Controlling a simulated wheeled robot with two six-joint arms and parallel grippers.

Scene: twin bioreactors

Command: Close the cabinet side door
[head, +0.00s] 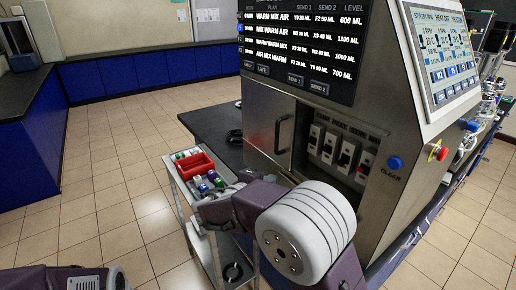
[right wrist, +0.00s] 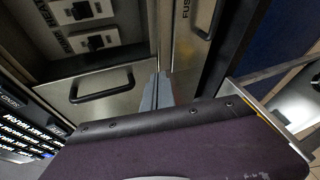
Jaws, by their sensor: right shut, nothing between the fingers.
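The steel cabinet (head: 350,205) stands at the centre right in the head view. I cannot tell how far the door stands open. My right gripper (head: 247,176) is low by the cabinet's front left corner. Its grey fingers (right wrist: 157,92) are together and empty, close to the panel edge. My left gripper is out of view.
A front door (head: 268,130) with a vertical handle (head: 283,135) sits left of the switch bay (head: 338,150). A cart (head: 180,195) with a red bin (head: 195,165) stands left of my right arm. Open tiled floor lies further left.

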